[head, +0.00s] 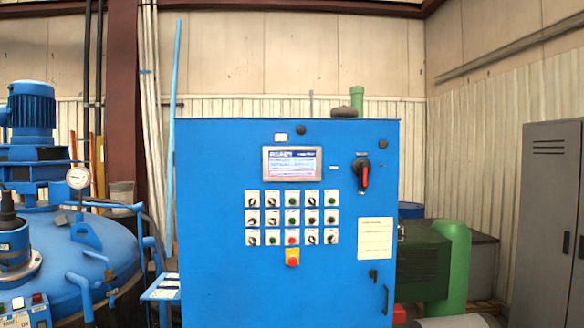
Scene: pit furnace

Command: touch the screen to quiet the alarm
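The screen (291,164) is a small rectangular display in a grey frame, set in the upper middle of a blue control cabinet (220,240). It is lit, with a dark blue header and lines of white, blue and red. The text is too small to read. Rows of black knobs and green and red buttons (292,218) sit below it. A red and yellow button (292,257) is under those rows. Neither of my grippers is in the head view, and nothing touches or covers the screen.
A red-handled rotary switch (362,175) is right of the screen. A blue furnace vessel (90,250) with a motor and gauge stands at left. A blue rail (163,287) is beside the cabinet. Green pipework (450,265) and a grey locker (551,220) stand at right.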

